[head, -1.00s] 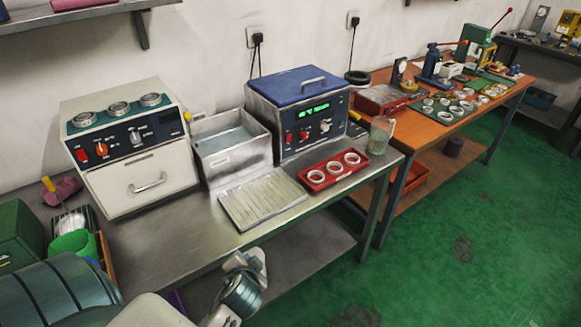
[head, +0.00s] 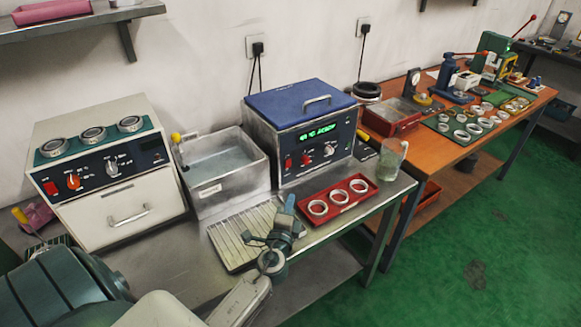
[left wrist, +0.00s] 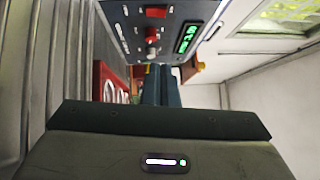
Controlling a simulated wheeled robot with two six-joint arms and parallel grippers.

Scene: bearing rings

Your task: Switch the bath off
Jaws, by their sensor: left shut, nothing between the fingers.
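The bath (head: 300,108) is a steel box with a blue handled lid, standing on the steel bench. Its dark front panel has a lit green display (head: 319,131), red switches (head: 288,164) and a light knob (head: 329,149). In the left wrist view the panel appears sideways at the top, with a red switch (left wrist: 155,12) and the lit display (left wrist: 188,37). My left gripper (head: 288,203) is shut and empty, in front of the bath and apart from its panel. Its closed fingers (left wrist: 161,84) point toward the panel. My right gripper is not in view.
A red tray (head: 318,218) with three rings lies right of my left gripper. A ribbed drainer (head: 228,245) lies left of it, partly behind my arm. A water basin (head: 222,170) and a white oven (head: 110,165) stand further left. A glass jug (head: 392,158) stands right.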

